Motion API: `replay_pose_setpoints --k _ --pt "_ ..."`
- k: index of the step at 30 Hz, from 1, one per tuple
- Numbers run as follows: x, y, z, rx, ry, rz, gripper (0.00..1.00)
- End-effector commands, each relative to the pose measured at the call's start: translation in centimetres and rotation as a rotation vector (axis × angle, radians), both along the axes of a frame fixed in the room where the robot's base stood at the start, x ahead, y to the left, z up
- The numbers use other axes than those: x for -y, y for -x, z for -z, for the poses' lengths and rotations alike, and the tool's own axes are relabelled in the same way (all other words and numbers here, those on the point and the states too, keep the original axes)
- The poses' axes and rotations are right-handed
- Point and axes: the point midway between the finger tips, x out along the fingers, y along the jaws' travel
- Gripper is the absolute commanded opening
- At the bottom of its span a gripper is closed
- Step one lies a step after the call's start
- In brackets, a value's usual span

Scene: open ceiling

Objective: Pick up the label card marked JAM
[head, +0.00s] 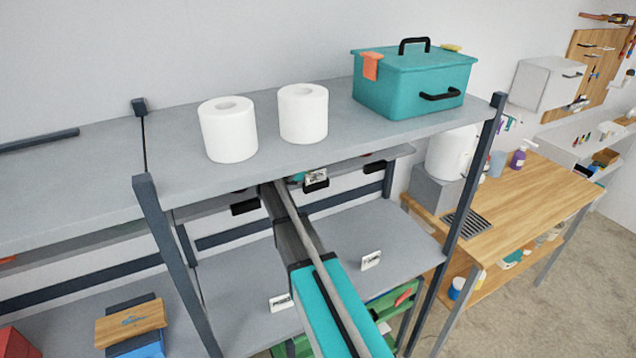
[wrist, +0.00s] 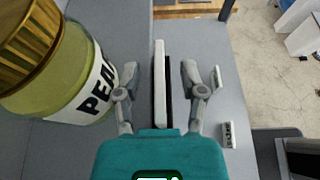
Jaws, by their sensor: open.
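My gripper (wrist: 160,72) is open in the wrist view, its fingers on either side of a thin white upright piece (wrist: 159,100) with a black strip along its right side. It looks like a label card in a holder seen edge-on, so its lettering is hidden. In the head view, a card in a black holder (head: 316,178) shows below the upper shelf. Two other white cards stand on the lower shelf, one at right (head: 371,260) and one beside my arm (head: 281,303). Their words are too small to read.
A jar (wrist: 92,90) with a gold lid, its label starting "PEA", stands close left of my gripper. The upper shelf (head: 330,130) above my arm carries two white rolls and a teal box (head: 415,85). Shelf posts (head: 470,190) stand either side. A workbench (head: 530,205) is at right.

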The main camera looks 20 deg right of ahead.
Motion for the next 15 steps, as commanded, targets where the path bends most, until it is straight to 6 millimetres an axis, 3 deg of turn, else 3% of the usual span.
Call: replay_pose_setpoints --k 4,15 --pt "0.91 -0.07 0.49 0.0 0.0 -0.001 0.53" --pt "1.0 -0.07 0.43 0.0 0.0 -0.001 0.53"
